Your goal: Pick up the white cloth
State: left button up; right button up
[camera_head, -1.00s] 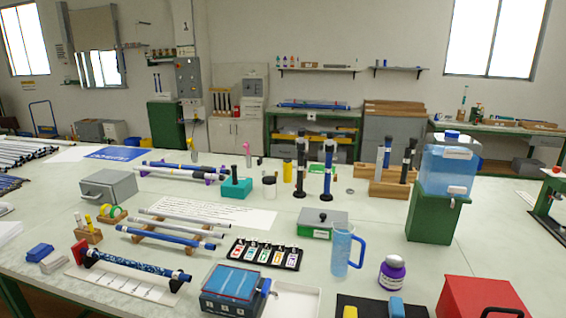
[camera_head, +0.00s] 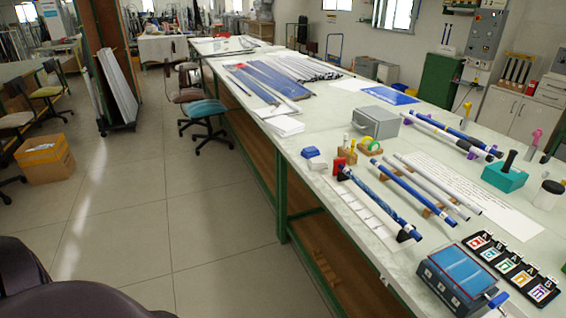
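I see no white cloth that I can make out for certain in the head view. A white stack (camera_head: 284,125) that looks like paper or folded cloth lies near the left edge of the long table (camera_head: 335,200); I cannot tell which it is. Neither of my grippers is in view.
The table holds rods on stands (camera_head: 420,190), a grey metal box (camera_head: 376,122), a blue-topped box (camera_head: 462,275) and a labelled tray (camera_head: 512,268). Stools (camera_head: 206,115) and a cardboard box (camera_head: 45,158) stand left. The floor (camera_head: 165,215) between is mostly clear.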

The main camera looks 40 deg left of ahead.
aim_at(320, 164)
jog(key=u, duration=1)
